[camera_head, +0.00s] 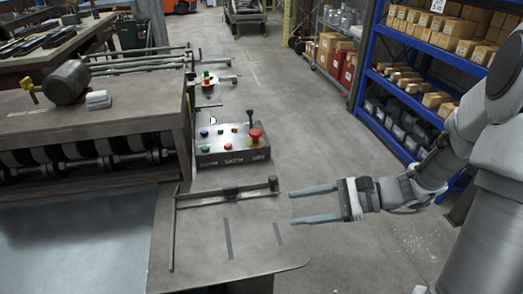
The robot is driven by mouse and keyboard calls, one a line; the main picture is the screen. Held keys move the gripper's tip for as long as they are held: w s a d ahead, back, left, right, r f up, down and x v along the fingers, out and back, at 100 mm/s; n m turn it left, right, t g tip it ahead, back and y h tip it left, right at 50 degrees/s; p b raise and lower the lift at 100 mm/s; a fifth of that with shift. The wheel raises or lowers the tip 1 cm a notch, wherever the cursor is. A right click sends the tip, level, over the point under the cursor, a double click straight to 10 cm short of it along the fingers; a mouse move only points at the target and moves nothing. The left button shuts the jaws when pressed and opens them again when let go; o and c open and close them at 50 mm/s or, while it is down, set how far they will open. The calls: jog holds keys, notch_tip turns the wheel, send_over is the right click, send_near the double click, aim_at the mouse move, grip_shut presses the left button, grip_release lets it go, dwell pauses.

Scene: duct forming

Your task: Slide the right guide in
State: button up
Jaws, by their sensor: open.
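A dark metal guide rail (225,192) lies across the grey feed table at the machine's front right. A small upright piece (273,184) stands at its right end. A thin bar (172,235) runs towards the viewer near its left end. I cannot tell for sure which of these parts is the right guide. My gripper (292,207) is open and empty, its two long fingers pointing left. It is just right of the rail's right end, over or beside the table's right edge, apart from the upright piece. The gap's height above the table is unclear.
The feed table (200,255) has two dark strips (228,238) and a rounded right corner. A control box (231,145) with coloured buttons and a red emergency stop stands behind the rail. Rollers (100,160) sit at left. Blue shelving (400,85) with boxes stands at right.

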jog(key=w+d+f+m+t+y+b, duration=0.1)
jog(key=w+d+f+m+t+y, duration=0.1)
jog(key=w+d+f+m+t, duration=0.55)
jog(key=m+b, duration=0.1)
send_near(263, 188)
jog(key=w+a+r, duration=0.1)
jog(key=w+a, duration=0.1)
jog(key=w+a+r, duration=0.2)
jog(key=a, duration=0.1)
jog(key=w+a+r, duration=0.1)
jog(key=w+a, duration=0.1)
jog(key=a, duration=0.1)
jog(key=shift+w+a+r, duration=0.1)
jog(key=shift+a+r, duration=0.1)
jog(key=shift+r, duration=0.05)
jog(key=shift+c, duration=0.2)
grip_shut()
dwell(0.5)
jog(key=shift+a, duration=0.1)
